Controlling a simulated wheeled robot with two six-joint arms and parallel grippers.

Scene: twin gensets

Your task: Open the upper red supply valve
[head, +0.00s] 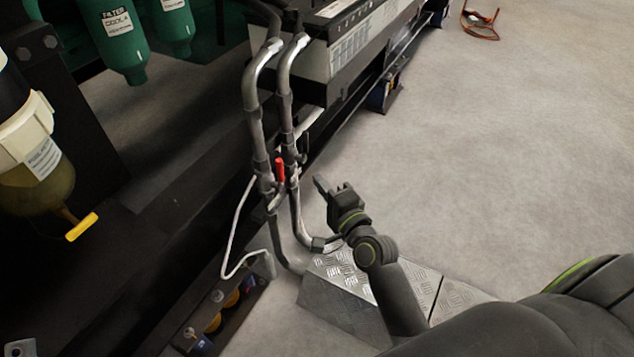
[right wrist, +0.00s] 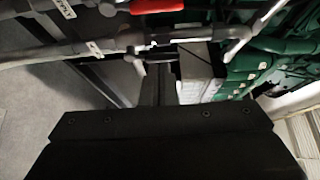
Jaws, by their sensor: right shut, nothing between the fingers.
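The red valve handle (head: 279,170) stands upright on one of two grey vertical pipes (head: 252,110) at the side of the genset. It also shows at the top edge of the right wrist view (right wrist: 157,5), lying lengthwise across the picture. My right gripper (head: 320,187) is shut and empty, a short way to the right of the red handle and apart from it. Its dark fingers (right wrist: 158,85) point toward the pipes in the right wrist view. Only one red handle shows clearly. My left gripper is out of view.
A diamond-plate metal step (head: 340,285) covers the pipe ends on the floor below my right arm. A filter with a yellow handle (head: 81,226) hangs at the left. Green canisters (head: 117,40) are at upper left. The grey floor (head: 500,150) at right is mostly clear.

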